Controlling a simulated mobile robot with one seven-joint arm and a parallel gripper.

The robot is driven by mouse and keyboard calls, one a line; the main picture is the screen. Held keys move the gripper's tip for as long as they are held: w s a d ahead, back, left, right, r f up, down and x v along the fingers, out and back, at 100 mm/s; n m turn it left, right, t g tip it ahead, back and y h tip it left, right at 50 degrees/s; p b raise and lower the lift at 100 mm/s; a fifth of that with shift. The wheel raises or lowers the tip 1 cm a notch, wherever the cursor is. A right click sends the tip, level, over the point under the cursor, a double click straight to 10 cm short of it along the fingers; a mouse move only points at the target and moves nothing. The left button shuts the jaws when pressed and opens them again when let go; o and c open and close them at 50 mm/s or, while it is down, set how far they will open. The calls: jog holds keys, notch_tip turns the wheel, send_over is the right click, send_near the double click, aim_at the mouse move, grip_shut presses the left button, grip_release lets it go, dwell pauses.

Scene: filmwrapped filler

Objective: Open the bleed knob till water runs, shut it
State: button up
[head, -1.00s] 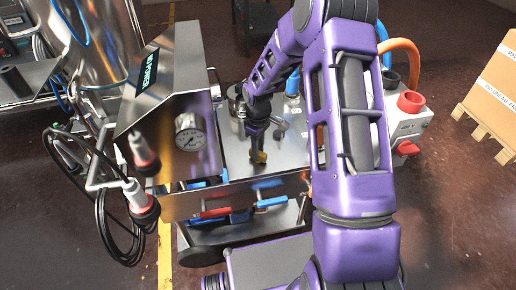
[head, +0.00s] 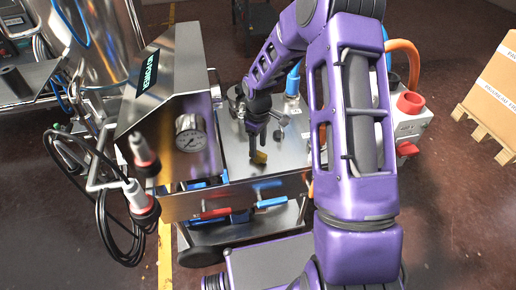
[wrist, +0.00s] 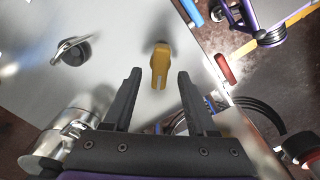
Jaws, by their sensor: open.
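A yellow knob (wrist: 160,65) stands on the steel top plate of the machine; I take it to be the bleed knob. In the wrist view it lies between and just beyond my two finger tips, with no contact that I can see. In the head view the yellow knob (head: 260,157) is near the plate's front edge, just below my gripper (head: 255,139). My gripper is open and empty, and its fingers also show in the wrist view (wrist: 158,76). No running water is visible.
A black knob with a metal lever (wrist: 75,50) stands on the same plate. Red and blue handles (head: 270,202) line the front.

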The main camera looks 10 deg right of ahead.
aim_at(258, 152)
notch_tip(258, 152, up, 15)
jog(key=p, duration=0.1)
jog(key=shift+p, duration=0.4)
jog(key=shift+r, duration=0.1)
